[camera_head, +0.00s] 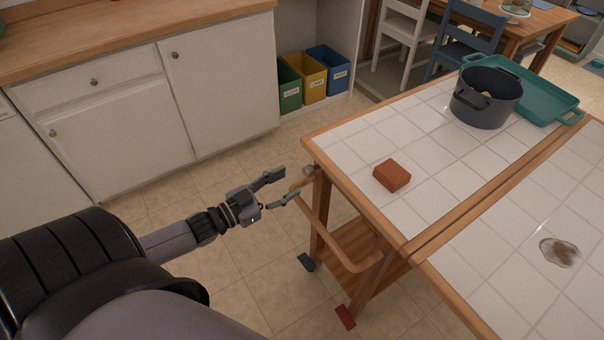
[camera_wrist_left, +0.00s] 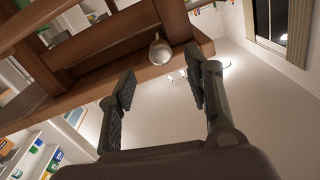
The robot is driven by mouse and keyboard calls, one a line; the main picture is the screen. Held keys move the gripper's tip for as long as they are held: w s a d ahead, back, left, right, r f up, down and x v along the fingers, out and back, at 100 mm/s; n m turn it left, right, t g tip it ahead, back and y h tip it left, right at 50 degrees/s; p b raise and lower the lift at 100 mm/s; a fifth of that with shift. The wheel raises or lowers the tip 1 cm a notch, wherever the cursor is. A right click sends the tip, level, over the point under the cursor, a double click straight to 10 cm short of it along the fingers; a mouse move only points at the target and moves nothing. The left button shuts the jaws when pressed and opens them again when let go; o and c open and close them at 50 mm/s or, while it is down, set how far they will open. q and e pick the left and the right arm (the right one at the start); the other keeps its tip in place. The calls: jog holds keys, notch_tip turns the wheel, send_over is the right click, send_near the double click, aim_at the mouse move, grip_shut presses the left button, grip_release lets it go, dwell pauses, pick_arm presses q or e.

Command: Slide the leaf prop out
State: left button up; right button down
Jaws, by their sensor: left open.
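A small round metal knob (camera_head: 309,171) sits at the near-left corner of the tiled table (camera_head: 352,212), just under its wooden edge. It also shows in the left wrist view (camera_wrist_left: 160,51), on the wooden underside. I take it as the end of the leaf prop, but the rest of the prop is hidden under the top. My left gripper (camera_head: 287,184) is open and empty, a little left of the knob and apart from it. In the wrist view the knob lies beyond the fingertips, roughly between them. My right gripper is not in view.
A curved wooden rail (camera_head: 331,235) runs along the table's end, close to my left fingers. A red-brown block (camera_head: 392,176), a dark pot (camera_head: 486,97) and a teal tray (camera_head: 545,100) are on the table. White cabinets (camera_head: 120,125) stand left, with open floor between.

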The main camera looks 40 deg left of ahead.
aim_at(305, 174)
pick_arm(q)
jog(key=x, duration=0.6)
jog(key=shift+c, duration=0.5)
grip_shut()
dwell(0.4)
